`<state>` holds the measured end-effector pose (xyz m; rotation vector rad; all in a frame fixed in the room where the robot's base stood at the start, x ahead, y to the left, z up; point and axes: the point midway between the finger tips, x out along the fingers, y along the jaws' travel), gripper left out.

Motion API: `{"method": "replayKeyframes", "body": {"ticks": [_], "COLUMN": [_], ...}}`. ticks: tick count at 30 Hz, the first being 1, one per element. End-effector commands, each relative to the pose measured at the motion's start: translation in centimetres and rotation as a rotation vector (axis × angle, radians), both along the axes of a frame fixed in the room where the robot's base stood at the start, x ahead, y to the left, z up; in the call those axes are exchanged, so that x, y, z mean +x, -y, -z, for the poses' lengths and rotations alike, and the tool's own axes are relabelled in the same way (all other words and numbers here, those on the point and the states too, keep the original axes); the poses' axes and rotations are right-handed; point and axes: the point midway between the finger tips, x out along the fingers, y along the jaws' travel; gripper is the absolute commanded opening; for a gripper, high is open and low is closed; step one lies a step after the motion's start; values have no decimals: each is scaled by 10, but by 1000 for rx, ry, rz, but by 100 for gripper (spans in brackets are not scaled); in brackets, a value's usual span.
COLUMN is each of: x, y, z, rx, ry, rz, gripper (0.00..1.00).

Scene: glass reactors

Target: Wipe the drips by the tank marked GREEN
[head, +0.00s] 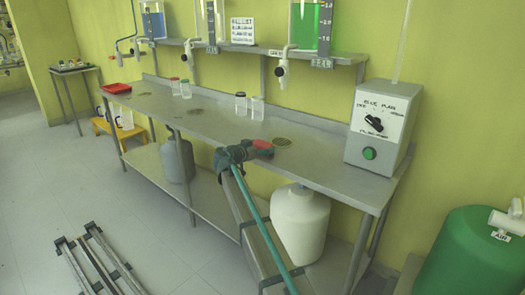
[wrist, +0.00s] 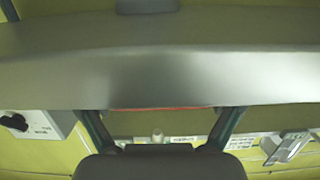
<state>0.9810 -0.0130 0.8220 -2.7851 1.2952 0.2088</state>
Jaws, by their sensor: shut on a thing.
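The tank with green liquid (head: 311,25) sits on the wall shelf, with a small tag (head: 322,62) below it whose lettering is hard to read. Its white tap (head: 283,57) hangs above the steel bench (head: 215,122). My gripper (head: 252,150) is at the bench's front edge, below and left of that tank, shut on a red item (head: 264,147), probably a cloth or sponge. In the wrist view a thin red strip (wrist: 160,109) shows between my two fingers. I cannot make out drips.
A grey control box (head: 383,125) stands at the bench's right end. Small jars (head: 257,108) stand behind my gripper, and a red tray (head: 117,88) lies at the far left. A white drum (head: 300,222) is under the bench. A green tank (head: 462,250) stands lower right.

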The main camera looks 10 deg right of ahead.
Motion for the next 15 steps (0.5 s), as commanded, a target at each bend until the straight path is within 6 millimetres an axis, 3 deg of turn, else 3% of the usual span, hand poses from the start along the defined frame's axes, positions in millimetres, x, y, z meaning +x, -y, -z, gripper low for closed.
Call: {"method": "replayKeyframes", "body": {"ticks": [15], "x": [1], "y": [3], "z": [-51], "rx": [1], "ry": [1], "rz": [4], "gripper": [58]}}
